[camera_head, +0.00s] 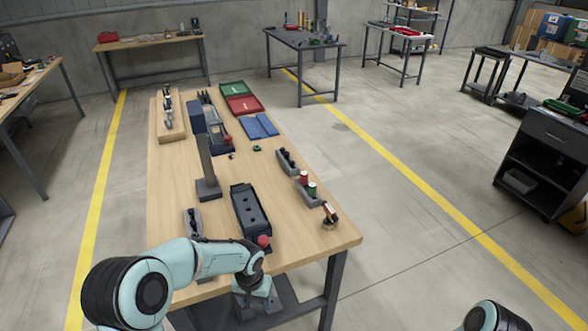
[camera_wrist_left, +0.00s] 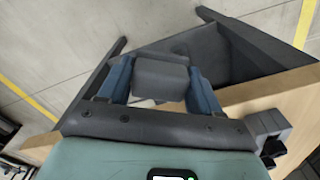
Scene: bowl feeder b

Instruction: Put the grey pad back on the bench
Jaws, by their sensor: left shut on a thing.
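My left gripper (camera_head: 252,286) is in front of the near edge of the wooden bench (camera_head: 300,248), over the dark lower shelf. In the left wrist view its two blue fingers (camera_wrist_left: 160,82) are shut on the grey pad (camera_wrist_left: 161,72), a small block with rounded edges. The pad is clear of the bench top, whose wooden edge (camera_wrist_left: 262,93) runs along the right of that view. In the head view I cannot make out the pad; the wrist and hand hide it. My right gripper is not in view.
Near the bench's front stand a dark tray with a red knob (camera_head: 250,210), a grey holder (camera_head: 193,222) and a tall dark post (camera_head: 205,165). A holder with red and green pieces (camera_head: 308,190) is to the right. The front right corner of the bench top is clear.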

